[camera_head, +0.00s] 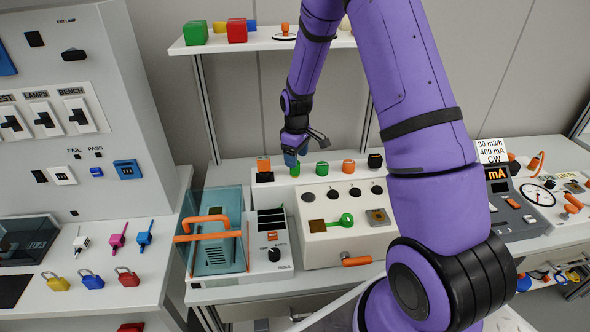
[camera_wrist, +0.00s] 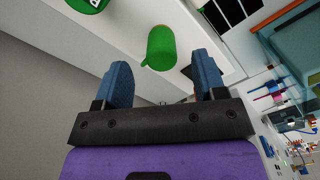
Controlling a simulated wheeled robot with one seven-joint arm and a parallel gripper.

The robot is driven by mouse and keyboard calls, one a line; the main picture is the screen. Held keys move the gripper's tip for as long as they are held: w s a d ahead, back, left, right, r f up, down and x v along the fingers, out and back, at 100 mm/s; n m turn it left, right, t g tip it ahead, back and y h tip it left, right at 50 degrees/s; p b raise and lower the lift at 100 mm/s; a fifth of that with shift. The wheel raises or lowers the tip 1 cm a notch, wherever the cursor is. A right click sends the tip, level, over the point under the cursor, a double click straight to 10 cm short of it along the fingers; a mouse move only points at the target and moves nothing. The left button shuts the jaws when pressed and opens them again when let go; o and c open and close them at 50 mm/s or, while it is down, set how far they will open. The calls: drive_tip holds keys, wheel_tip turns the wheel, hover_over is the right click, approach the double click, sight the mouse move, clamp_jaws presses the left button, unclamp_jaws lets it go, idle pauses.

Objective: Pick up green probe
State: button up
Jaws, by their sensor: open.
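A green probe (camera_head: 294,171) with a rounded-edged cylindrical body stands on the white ledge at the back of the bench. In the wrist view the green probe (camera_wrist: 161,46) lies ahead of and between my two blue fingertips. My gripper (camera_head: 291,158) is just above the probe in the head view, and its fingers (camera_wrist: 162,72) are apart with nothing held between them. A second green piece (camera_head: 322,168) stands to the right on the same ledge. Part of a green piece (camera_wrist: 86,4) with a white mark shows at the top edge of the wrist view.
On the ledge, orange pieces (camera_head: 263,164) (camera_head: 348,166) and a black piece (camera_head: 375,160) stand close by. A white panel (camera_head: 340,243) with a green key-like part (camera_head: 342,220) is in front. A clear box with an orange handle (camera_head: 206,219) stands left. A shelf (camera_head: 255,43) is above.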

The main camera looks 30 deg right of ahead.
wheel_tip(320, 180, down, 5)
drive_tip(key=shift+w+a, duration=0.1)
drive_tip(key=shift+c, duration=0.4)
drive_tip(key=c, duration=1)
